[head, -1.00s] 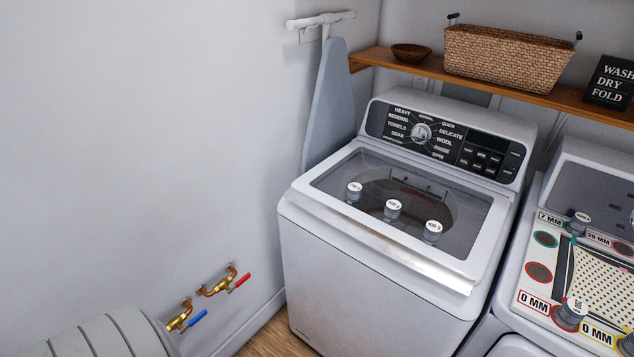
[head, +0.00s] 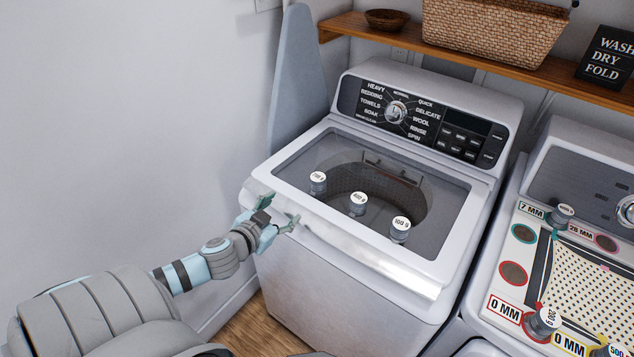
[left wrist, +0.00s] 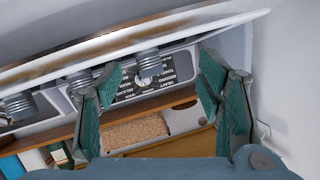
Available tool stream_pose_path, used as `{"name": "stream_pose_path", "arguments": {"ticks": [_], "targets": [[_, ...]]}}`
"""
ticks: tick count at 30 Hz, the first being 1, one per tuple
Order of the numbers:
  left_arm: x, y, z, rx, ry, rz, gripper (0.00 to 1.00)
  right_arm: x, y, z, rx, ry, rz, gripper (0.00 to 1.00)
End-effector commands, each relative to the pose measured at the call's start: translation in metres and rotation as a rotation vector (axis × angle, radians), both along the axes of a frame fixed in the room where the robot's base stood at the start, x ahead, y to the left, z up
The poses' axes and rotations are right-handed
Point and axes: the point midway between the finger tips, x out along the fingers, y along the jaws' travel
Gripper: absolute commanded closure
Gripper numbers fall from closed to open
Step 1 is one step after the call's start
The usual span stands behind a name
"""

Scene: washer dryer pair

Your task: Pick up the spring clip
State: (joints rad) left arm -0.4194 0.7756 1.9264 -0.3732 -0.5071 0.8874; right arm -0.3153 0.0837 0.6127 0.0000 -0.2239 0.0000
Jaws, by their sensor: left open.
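I cannot make out a spring clip for certain in either view. My left gripper (head: 280,211) is open and empty, with its green-padded fingers apart at the front left edge of the washer (head: 340,285). In the left wrist view, the two green fingers of my left gripper (left wrist: 160,76) stand wide apart with nothing between them. The dryer top at right carries a patterned board (head: 597,275) with coloured circles and mm labels; small items on it are hard to tell apart. My right gripper is out of view.
Several labelled weights stand about: three on the washer lid, one being the middle weight (head: 357,205), others on the board, such as the front weight (head: 541,322). A wooden shelf (head: 455,65) at the back holds a basket (head: 490,28), a bowl (head: 387,19) and a sign (head: 607,57).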

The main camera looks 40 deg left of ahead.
Motion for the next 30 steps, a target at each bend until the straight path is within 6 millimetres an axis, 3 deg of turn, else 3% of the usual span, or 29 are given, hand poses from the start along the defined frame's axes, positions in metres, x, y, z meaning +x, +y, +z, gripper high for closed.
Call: {"name": "stream_pose_path", "arguments": {"ticks": [1,2,5,9,13,19,24,30], "targets": [[0.006,-0.018,0.028,-0.091,-0.08,0.006,0.39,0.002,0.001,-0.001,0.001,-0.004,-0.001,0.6],[0.007,-0.023,0.037,-0.15,-0.111,0.026,0.39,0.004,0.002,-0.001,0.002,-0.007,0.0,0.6],[0.013,-0.016,0.033,-0.257,-0.134,0.093,0.39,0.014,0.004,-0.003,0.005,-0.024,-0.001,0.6],[0.045,-0.011,0.023,-0.282,-0.14,0.101,0.39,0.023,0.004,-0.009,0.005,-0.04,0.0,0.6],[0.077,-0.005,0.014,-0.283,-0.139,0.097,0.39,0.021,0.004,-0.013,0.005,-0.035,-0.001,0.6],[0.104,-0.001,0.009,-0.28,-0.137,0.095,0.39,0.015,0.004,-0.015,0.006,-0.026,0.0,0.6],[0.137,0.0,0.008,-0.281,-0.137,0.096,0.39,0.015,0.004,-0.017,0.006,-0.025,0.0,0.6],[0.149,0.003,0.004,-0.277,-0.133,0.093,0.39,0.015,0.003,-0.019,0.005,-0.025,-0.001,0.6]]}}
